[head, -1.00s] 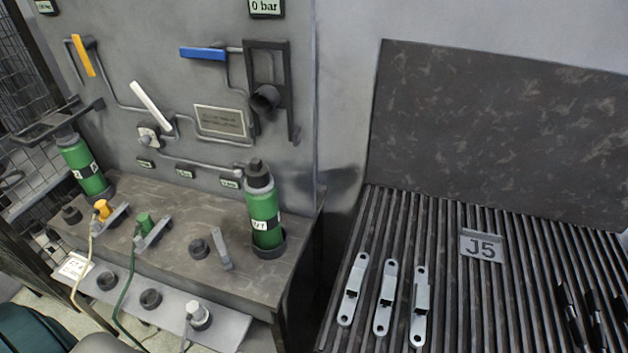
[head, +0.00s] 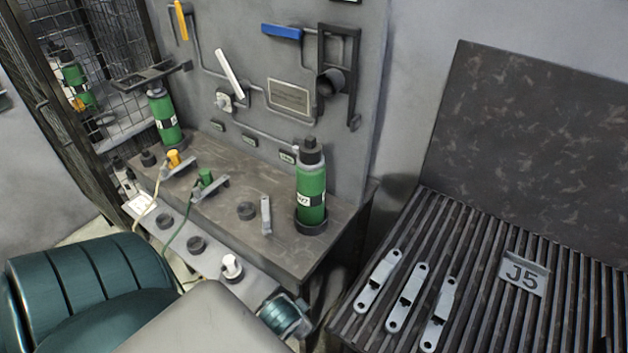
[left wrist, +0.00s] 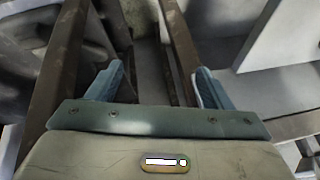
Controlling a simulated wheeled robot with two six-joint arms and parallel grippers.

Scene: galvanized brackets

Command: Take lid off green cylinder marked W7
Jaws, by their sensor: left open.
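A green cylinder (head: 312,192) stands upright in a dark ring at the right end of the bench in the head view. Its white label is turned partly aside and seems to read W7. A black lid (head: 311,152) with a knob sits on its top. A second green cylinder (head: 165,122) stands at the bench's left end, its label unreadable. My left gripper (left wrist: 157,78) is open and empty in the left wrist view, its two blue-grey fingers wide apart. In the head view my left arm is low in front of the bench, with no fingers clearly visible. My right gripper is not seen.
The bench (head: 275,240) carries low black rings and small clamps. A panel with pipes and a blue handle (head: 282,32) rises behind it. A mesh cage is at left.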

